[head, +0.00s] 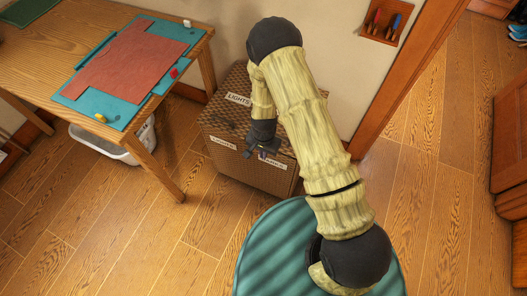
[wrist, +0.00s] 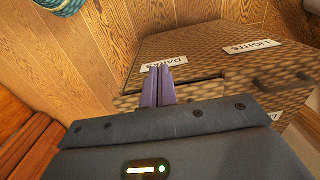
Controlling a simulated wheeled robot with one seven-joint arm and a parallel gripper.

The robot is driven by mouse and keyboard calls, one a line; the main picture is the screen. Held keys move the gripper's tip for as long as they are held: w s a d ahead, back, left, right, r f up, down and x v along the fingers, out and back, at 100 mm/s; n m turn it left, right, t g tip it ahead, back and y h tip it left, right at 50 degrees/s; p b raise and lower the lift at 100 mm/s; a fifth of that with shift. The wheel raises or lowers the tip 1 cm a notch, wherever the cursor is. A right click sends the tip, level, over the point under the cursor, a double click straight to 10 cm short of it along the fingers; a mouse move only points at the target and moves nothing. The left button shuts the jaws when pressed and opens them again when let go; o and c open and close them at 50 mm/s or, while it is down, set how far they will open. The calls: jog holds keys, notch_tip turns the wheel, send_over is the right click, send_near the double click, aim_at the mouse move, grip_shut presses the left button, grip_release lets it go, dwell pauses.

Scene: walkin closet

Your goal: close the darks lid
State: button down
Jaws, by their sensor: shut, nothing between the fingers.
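A brown woven hamper (head: 245,125) stands on the floor against the wall, with several lid labels. The darks label (head: 273,163) is at its near right corner, partly beside my gripper, and it also shows in the wrist view (wrist: 165,63). The darks lid (wrist: 195,62) looks low and about level with the hamper top; a dark line runs along its edge near my fingers, and I cannot tell if a small gap is left. My gripper (head: 264,152) is shut and empty. In the wrist view its fingertips (wrist: 158,70) overlap the darks label; contact is unclear.
The lights label (wrist: 262,43) and a dark handle (wrist: 285,85) are right of the darks part in the wrist view. A wooden table (head: 60,50) with a teal mat stands left of the hamper, a white basket (head: 110,145) beneath it. A doorframe (head: 400,85) is right; floor is clear front left.

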jog(key=w+d+r+n, duration=0.15)
jog(key=d+r, duration=0.25)
jog(key=r, duration=0.7)
jog(key=s+d+r+n+t, duration=0.1)
jog(key=s+d+r, duration=0.3)
jog(key=r, duration=0.3)
jog(key=s+d+r+n+t, duration=0.1)
jog(key=s+d+r, duration=0.2)
jog(key=r, duration=0.4)
jog(key=s+d+r+n, duration=0.1)
jog(key=s+d+r, duration=0.3)
jog(key=r, duration=0.3)
jog(key=shift+s+d+r+t, duration=0.3)
jog(key=shift+d+r+t, duration=0.05)
jog(key=shift+d+t, duration=0.1)
jog(key=shift+w+a, duration=0.1)
jog(key=shift+w, duration=0.05)
